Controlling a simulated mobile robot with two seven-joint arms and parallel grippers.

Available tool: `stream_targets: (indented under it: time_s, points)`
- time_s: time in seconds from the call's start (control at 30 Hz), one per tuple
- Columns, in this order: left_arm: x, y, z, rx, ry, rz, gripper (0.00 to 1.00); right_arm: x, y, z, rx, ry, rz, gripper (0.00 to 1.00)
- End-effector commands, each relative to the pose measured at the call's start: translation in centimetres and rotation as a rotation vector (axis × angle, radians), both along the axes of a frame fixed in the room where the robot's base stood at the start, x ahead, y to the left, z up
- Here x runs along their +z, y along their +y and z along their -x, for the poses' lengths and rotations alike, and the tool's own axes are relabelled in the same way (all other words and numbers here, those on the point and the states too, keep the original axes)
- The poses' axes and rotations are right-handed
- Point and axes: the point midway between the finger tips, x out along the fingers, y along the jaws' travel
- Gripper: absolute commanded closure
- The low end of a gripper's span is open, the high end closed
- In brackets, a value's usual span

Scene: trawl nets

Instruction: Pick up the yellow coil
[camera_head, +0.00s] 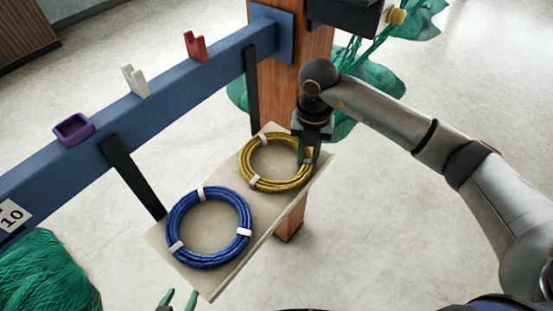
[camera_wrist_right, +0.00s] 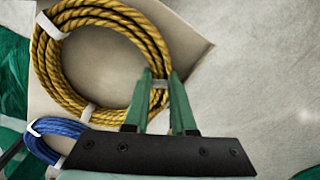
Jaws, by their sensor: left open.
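The yellow coil (camera_head: 251,178) lies flat on the far end of a tilted beige board (camera_head: 225,277), bound with white ties. My right gripper (camera_head: 308,156) reaches down over the coil's right side. The coil still appears to rest on the board. My left gripper (camera_head: 180,299) is open and empty at the bottom edge, below the board; only its fingertips show clearly.
A blue coil (camera_head: 174,215) lies on the board's near end, close to the yellow one. A blue beam (camera_head: 110,125) with purple, white and red holders runs behind, to a wooden post (camera_head: 285,85). Green netting (camera_head: 45,275) lies at lower left. The floor at right is clear.

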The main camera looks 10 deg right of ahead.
Motion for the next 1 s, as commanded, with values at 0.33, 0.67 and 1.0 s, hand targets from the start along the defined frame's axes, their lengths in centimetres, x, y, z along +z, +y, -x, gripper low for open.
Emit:
stream_targets:
  time_s: [0.33,0.67,1.0]
  points:
    - [-0.04,0.01,0.02,0.0,0.001,0.0,0.37,0.02,-0.01,-0.03,0.0,-0.001,0.0,1.0]
    - [-0.06,0.01,0.04,0.0,0.002,0.0,0.37,0.04,-0.03,-0.04,-0.001,-0.001,0.0,1.0]
    - [-0.07,0.02,0.06,0.0,0.002,0.0,0.37,0.05,-0.03,-0.05,-0.001,-0.001,0.0,1.0]
